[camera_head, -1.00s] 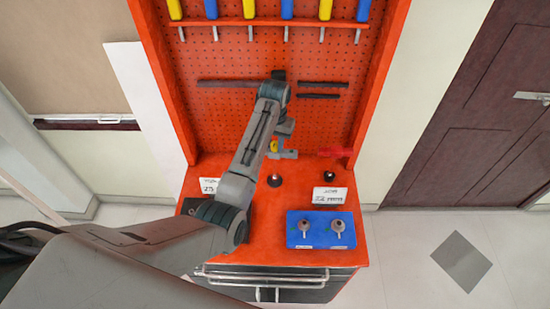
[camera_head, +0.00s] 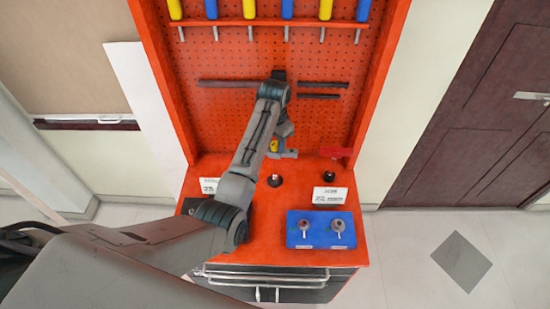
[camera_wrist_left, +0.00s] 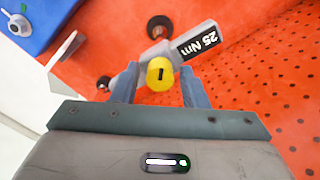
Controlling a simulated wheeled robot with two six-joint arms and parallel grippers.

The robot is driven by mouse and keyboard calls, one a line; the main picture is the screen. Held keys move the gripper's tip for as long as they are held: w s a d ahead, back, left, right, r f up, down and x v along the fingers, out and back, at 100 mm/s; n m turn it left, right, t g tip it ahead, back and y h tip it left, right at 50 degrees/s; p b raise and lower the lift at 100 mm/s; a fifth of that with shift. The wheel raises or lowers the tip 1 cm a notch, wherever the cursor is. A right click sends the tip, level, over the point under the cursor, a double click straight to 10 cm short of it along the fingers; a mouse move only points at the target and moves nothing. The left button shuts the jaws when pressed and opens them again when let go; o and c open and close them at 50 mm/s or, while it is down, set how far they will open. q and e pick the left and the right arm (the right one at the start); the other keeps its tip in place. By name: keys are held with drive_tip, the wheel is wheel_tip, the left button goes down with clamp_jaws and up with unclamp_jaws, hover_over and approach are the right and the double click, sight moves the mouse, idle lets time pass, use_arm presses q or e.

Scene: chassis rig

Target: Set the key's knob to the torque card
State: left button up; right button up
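The key, a grey bar with a yellow knob (camera_wrist_left: 160,74), shows in the left wrist view. Its black window (camera_wrist_left: 199,42) reads 25 Nm. The knob has a dark mark on its face. My left gripper (camera_wrist_left: 160,91) has one finger on each side of the knob, with small gaps, so it looks open around it. In the head view the grey key body (camera_head: 287,154) lies below my left wrist, with a red handle-like piece (camera_head: 335,152) to its right. Two white cards stand at the left (camera_head: 209,186) and right (camera_head: 329,195); their print is too small to read surely.
A blue block (camera_head: 320,242) with two grey round-topped pieces sits at the bench's front right. Black round posts (camera_head: 275,180) stand behind it. The red pegboard (camera_head: 330,60) rises at the back, with tools on a rack above.

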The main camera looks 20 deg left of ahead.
use_arm(q)
drive_tip(key=shift+r, duration=3)
